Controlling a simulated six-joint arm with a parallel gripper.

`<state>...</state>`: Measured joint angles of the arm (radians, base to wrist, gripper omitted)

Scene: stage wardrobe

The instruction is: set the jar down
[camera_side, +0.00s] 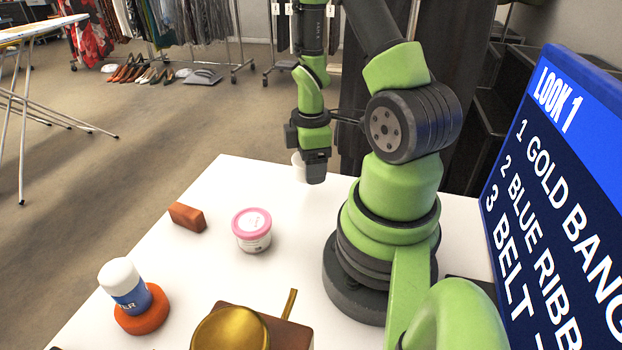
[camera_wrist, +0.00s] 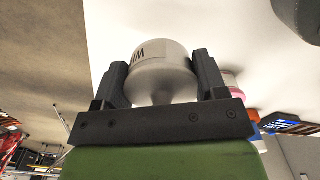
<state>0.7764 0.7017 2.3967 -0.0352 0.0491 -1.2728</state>
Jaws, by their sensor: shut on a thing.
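A white jar (camera_wrist: 162,62) with dark lettering on a pale label sits between the two dark fingers of my gripper (camera_wrist: 160,70) in the wrist view. The fingers are shut on its sides. In the side view my gripper (camera_side: 316,172) points down over the far part of the white table (camera_side: 215,275). Only a sliver of the white jar (camera_side: 298,166) shows there, left of and behind the fingers. Its base is hidden, so I cannot tell whether it touches the table.
A pink-lidded tub (camera_side: 252,230) and a reddish-brown block (camera_side: 187,217) stand on the table. A white-capped bottle (camera_side: 125,285) stands on an orange disc (camera_side: 143,318). A gold pan (camera_side: 232,331) is at the front. A sign (camera_side: 560,190) rises at right. Bare table surrounds the tub.

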